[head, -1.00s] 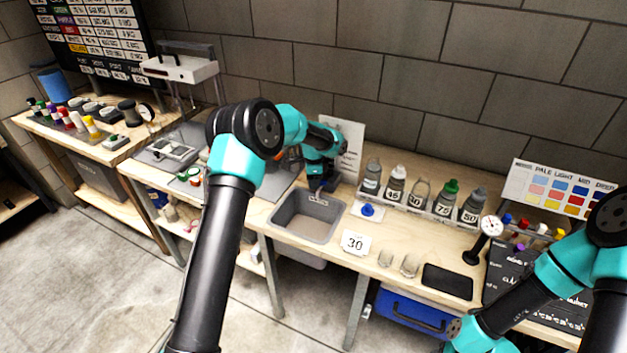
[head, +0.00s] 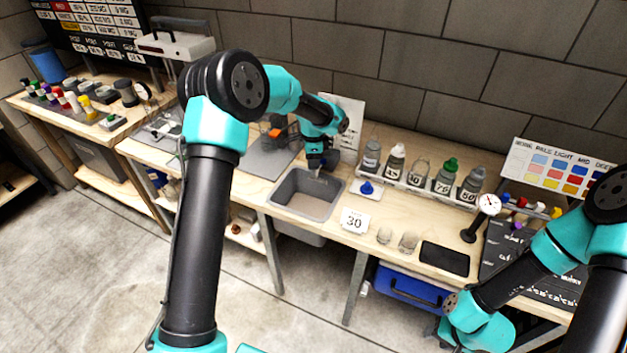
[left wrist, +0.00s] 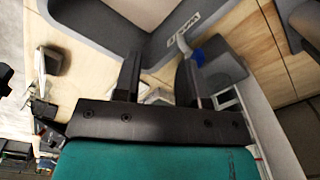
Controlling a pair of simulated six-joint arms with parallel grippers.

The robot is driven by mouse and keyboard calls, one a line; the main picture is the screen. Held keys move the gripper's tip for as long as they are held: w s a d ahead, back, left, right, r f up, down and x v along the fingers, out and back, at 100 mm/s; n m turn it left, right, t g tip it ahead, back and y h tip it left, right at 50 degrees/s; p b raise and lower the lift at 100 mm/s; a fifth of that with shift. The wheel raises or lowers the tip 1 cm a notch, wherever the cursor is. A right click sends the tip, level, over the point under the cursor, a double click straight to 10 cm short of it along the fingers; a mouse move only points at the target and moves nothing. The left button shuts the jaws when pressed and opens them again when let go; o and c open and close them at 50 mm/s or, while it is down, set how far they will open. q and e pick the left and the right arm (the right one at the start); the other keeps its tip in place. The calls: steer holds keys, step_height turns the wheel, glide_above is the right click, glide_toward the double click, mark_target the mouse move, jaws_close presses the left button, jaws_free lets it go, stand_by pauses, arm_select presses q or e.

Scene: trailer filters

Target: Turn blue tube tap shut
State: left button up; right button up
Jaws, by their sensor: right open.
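A blue knob (head: 366,188) on a small white plate stands right of the grey basin (head: 290,205). I cannot tell for sure that it is the tube tap. My left gripper (head: 316,170) points down at the basin's far right corner, left of the knob. In the left wrist view its two fingers (left wrist: 157,75) stand apart, with nothing clearly gripped between them. A blue part (left wrist: 197,57) shows just beyond the right finger, by the basin's label. My right arm comes in at the lower right; its fingers are not visible.
Several labelled bottles (head: 420,175) stand in a rack behind the knob. A "30" card (head: 354,221), small glasses (head: 408,242) and a black pad (head: 444,258) lie in front. A gauge (head: 488,205) stands further right. The wall closes the back.

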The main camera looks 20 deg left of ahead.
arm_select(q)
steer(key=s+d+r, duration=0.1)
steer(key=s+d, duration=0.2)
steer(key=s, duration=0.7)
steer(key=shift+d, duration=0.35)
